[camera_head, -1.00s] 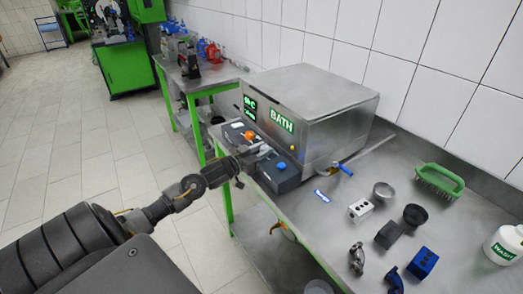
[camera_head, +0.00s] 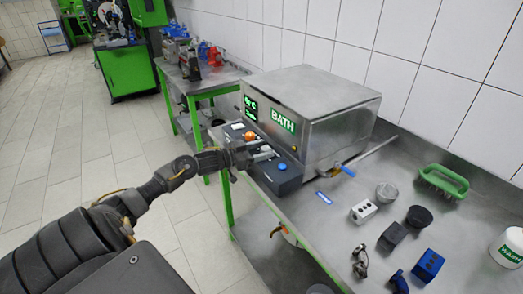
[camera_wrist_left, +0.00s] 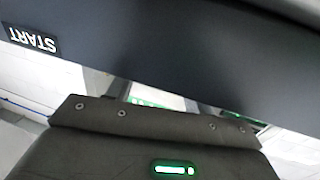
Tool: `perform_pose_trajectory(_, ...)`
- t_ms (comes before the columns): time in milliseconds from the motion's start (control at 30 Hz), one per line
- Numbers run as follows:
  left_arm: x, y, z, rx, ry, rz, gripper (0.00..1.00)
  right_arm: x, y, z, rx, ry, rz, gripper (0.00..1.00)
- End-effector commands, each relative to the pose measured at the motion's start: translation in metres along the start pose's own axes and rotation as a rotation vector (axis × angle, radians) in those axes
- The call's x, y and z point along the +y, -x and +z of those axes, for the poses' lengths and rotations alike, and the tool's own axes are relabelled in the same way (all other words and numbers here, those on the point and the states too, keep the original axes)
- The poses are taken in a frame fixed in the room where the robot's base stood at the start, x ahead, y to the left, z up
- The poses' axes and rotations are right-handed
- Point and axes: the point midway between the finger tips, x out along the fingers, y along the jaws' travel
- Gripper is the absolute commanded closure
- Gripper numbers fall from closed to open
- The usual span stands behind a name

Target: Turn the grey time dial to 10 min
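The panel carries an orange knob (camera_head: 249,136) and a blue button (camera_head: 282,166). My left gripper (camera_head: 262,152) is at the panel between these two, its light fingers low against it. The grey time dial cannot be made out; the gripper seems to cover that spot. In the left wrist view the dark panel face (camera_wrist_left: 180,55) fills the top, with an upside-down START label (camera_wrist_left: 32,42). Finger opening is unclear. My right gripper is not in view.
Right on the bench are a green brush (camera_head: 443,181), a metal cup (camera_head: 386,193), a black cup (camera_head: 419,216), a blue block (camera_head: 428,265) and a white WASH container (camera_head: 508,247).

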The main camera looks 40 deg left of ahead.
Motion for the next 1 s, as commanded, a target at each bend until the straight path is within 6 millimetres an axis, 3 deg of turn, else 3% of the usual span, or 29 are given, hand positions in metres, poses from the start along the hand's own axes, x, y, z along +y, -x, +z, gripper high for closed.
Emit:
perform_pose_trajectory(267, 0.0, 0.006, 0.002, -0.002, 0.0, -0.001, 0.48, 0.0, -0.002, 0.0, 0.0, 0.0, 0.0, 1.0)
perform_pose_trajectory(700, 0.0, 0.078, 0.003, -0.004, 0.0, 0.0, 0.48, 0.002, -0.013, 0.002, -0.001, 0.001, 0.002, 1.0)
perform_pose_trajectory(1000, 0.0, 0.106, 0.001, 0.0, 0.0, 0.0, 0.48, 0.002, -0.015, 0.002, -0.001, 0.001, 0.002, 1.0)
